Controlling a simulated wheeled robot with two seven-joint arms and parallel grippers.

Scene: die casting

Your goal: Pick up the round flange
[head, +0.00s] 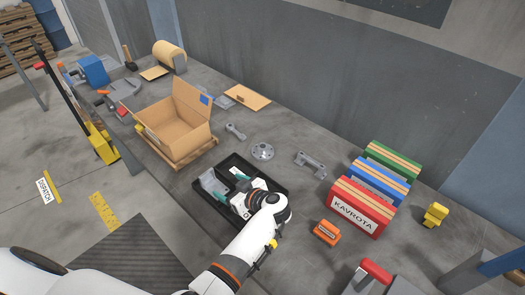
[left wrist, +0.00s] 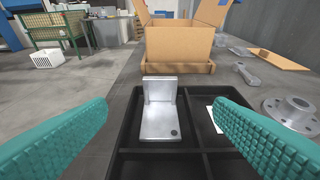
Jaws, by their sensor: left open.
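The round flange (head: 262,151) is a grey metal disc with a raised hub and bolt holes. It lies flat on the bench behind the black tray. In the left wrist view the flange (left wrist: 292,110) is at the right edge, beyond my right-hand finger. My left gripper (head: 232,187) is over the tray, with teal pads spread wide and nothing between them. In the left wrist view the gripper (left wrist: 160,112) faces an L-shaped grey bracket (left wrist: 159,118) in the tray. My right gripper is not in view.
The black divided tray (head: 284,190) lies under my left gripper. An open cardboard box (head: 170,130) stands left of the flange. Grey metal links (head: 235,131) and (head: 310,163) lie either side of it. Red, blue and green boxes (head: 352,213) stand to the right.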

